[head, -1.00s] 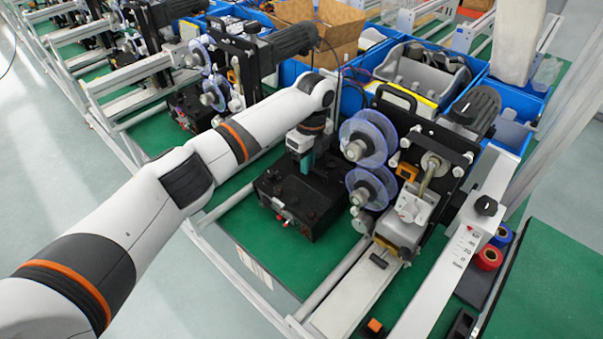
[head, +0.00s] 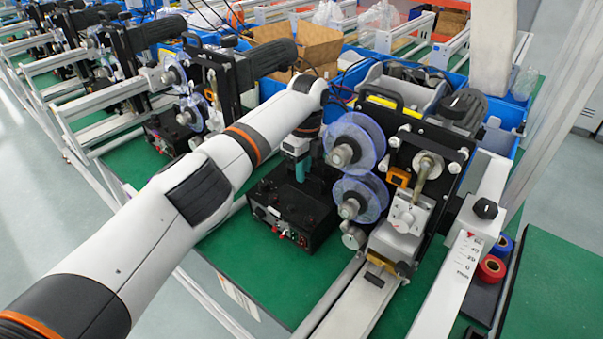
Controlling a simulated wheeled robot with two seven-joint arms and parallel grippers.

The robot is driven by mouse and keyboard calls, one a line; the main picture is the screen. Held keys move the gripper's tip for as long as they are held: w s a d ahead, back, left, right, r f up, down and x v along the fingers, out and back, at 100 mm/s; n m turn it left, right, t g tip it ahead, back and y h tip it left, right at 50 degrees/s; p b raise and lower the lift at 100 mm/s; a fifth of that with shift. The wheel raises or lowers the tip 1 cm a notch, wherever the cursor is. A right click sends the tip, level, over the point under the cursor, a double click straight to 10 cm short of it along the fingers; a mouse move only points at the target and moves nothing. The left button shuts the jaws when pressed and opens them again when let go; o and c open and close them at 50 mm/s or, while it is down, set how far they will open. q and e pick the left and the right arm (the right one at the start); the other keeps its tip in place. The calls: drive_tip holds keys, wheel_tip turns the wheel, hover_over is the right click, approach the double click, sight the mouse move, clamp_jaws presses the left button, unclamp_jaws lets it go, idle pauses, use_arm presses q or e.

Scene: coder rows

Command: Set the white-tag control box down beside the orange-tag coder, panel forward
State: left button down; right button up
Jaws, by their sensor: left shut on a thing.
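The control box (head: 293,212) is black, with knobs and red and pale connectors on the panel that faces me. It sits level at the green tabletop, left of the coder's reels; I cannot tell whether it touches the top. My left gripper (head: 301,170) is shut on the control box from above. The coder (head: 420,150) has a black upright plate, two translucent violet reels (head: 357,143) and an orange tag (head: 400,177). The box is close beside the reels, with the lower reel near its right side. My right gripper is not in view.
More coders (head: 215,80) stand in a row at the left. Blue bins (head: 350,97) and a cardboard box (head: 295,45) are behind. A metal rail (head: 350,300) runs in front of the coder. Red and blue tape rolls (head: 491,268) lie at the right. Green tabletop (head: 235,250) is bare left of the control box.

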use_arm(q)
drive_tip(key=shift+r, duration=0.15)
idle(0.3)
drive_tip(key=shift+f, duration=0.4)
drive_tip(key=shift+s+f+b, duration=0.3)
drive_tip(key=shift+f+b, duration=0.1)
drive_tip(key=shift+f, duration=0.3)
idle(0.3)
drive_tip(key=c, duration=1.6)
unclamp_jaws()
drive_tip(key=shift+o, duration=1)
drive_tip(key=shift+s+a+r, duration=0.1)
drive_tip(key=shift+s+r, duration=0.05)
drive_tip(key=shift+w, duration=0.2)
